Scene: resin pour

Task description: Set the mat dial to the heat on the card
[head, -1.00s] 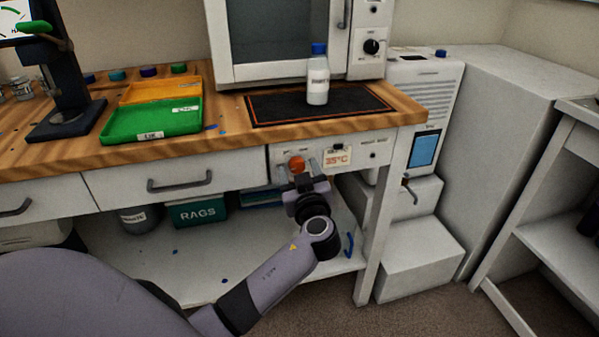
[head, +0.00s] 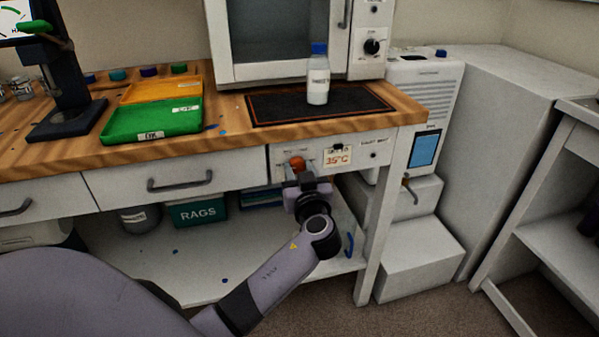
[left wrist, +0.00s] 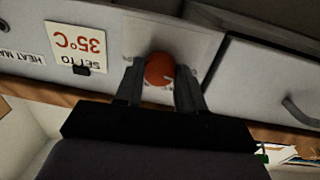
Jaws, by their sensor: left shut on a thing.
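The mat dial is an orange-red knob (head: 297,163) on the white panel under the bench top. It also shows in the left wrist view (left wrist: 159,69), with a pale mark on it. My left gripper (head: 298,172) is shut on the knob, one finger on each side in the left wrist view (left wrist: 160,82). The card (head: 337,157) is beside the knob and reads 35°C; it appears upside down in the left wrist view (left wrist: 76,45), with "SET TO" on it. The dial's scale is too small to read. The black heat mat (head: 355,110) lies on the bench above. My right gripper is not in view.
A white bottle with a blue cap (head: 318,85) stands on the mat. A drawer handle (head: 180,182) sticks out left of the panel. A bench leg (head: 382,220) stands to the right. Green (head: 120,126) and orange trays lie on the bench.

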